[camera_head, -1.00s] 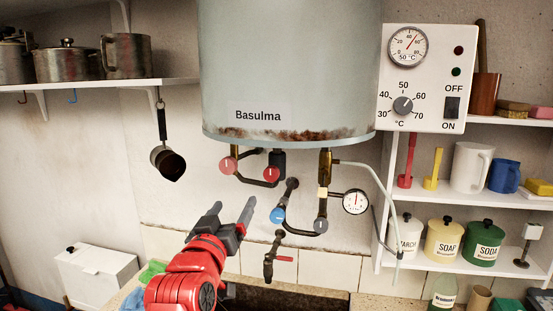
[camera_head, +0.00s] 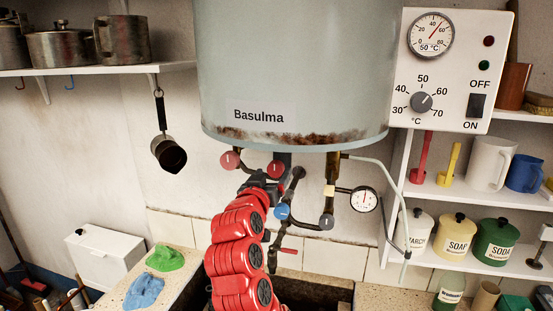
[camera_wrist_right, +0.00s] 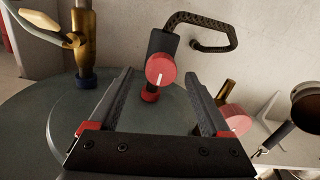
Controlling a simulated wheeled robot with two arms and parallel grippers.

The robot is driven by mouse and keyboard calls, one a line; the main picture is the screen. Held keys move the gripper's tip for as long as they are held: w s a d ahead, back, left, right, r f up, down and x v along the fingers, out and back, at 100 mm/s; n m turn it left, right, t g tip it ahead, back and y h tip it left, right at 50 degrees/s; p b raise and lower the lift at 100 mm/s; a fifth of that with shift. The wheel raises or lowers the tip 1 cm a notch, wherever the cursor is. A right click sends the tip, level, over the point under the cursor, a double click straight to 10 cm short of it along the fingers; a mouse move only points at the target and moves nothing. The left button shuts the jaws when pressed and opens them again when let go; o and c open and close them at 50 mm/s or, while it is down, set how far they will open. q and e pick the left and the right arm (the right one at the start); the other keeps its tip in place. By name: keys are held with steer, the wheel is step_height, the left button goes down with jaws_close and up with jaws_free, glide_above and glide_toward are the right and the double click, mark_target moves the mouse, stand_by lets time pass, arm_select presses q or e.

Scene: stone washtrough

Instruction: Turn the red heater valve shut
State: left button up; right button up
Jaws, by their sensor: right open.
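Two round red knobs with white marks sit on the pipework under the heater tank (camera_head: 290,80): a left one (camera_head: 230,159) and a right one (camera_head: 275,169). My right gripper (camera_head: 262,184) is just below and in front of the right red knob. In the right wrist view, where the tank's underside is at the bottom, this knob (camera_wrist_right: 160,69) appears between the tips of my open right gripper (camera_wrist_right: 157,88), with gaps to both fingers. The other red knob (camera_wrist_right: 233,120) is outside the right-hand finger. My left gripper is not in view.
A blue knob (camera_head: 283,211), a grey knob (camera_head: 326,222) and a pressure gauge (camera_head: 364,199) are close by to the right. A tap with a red lever (camera_head: 288,251) is below. Green (camera_head: 165,259) and blue (camera_head: 144,291) cloths lie on the ledge.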

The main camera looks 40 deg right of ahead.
mark_target(274, 170)
steer(key=p+x, duration=0.1)
steer(key=x, duration=0.4)
steer(key=shift+a, duration=0.1)
steer(key=shift+c, duration=0.4)
